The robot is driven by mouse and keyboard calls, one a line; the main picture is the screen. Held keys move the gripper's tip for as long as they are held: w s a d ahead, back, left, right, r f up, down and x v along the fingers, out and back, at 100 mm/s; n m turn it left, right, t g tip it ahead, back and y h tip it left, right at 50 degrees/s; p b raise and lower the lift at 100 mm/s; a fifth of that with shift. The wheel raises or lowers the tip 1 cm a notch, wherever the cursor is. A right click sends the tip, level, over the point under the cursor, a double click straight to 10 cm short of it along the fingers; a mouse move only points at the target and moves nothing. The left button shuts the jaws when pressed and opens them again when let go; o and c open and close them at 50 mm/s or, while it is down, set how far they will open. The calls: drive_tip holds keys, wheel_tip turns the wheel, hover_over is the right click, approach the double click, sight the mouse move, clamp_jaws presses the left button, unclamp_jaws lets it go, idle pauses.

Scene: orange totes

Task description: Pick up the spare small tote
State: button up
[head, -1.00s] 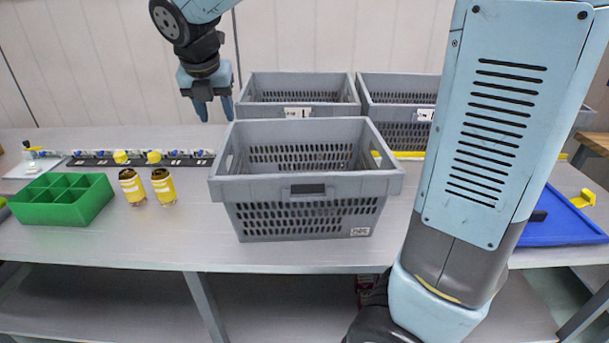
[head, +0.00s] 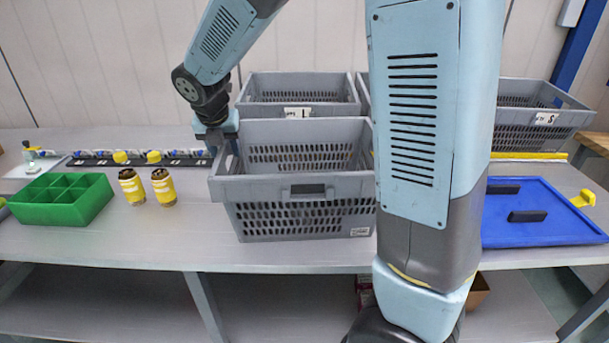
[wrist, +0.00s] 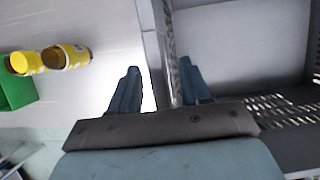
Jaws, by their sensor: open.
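The small grey tote (head: 342,187) stands upright on the front of the grey workbench, with perforated walls and a dark slot in its front rim. It looks empty inside. My gripper (head: 222,150) is at the tote's left rim, pointing down. In the wrist view my open gripper (wrist: 158,88) has one finger on each side of the tote's left wall (wrist: 162,45). The left finger is outside and the right finger is inside. The jaws are apart, and I cannot tell whether either touches the wall. My arm hides the tote's right side.
Grey totes (head: 300,92) stand in a row behind, one at right (head: 535,125). A green divided box (head: 62,205), two yellow-labelled cans (head: 132,188) and a black strip (head: 140,162) are at left. A blue tray (head: 540,230) lies at right on the bench (head: 140,245).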

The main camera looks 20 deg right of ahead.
drive_tip(key=shift+x, duration=0.85)
drive_tip(key=shift+r, duration=0.1)
clamp_jaws()
idle(0.7)
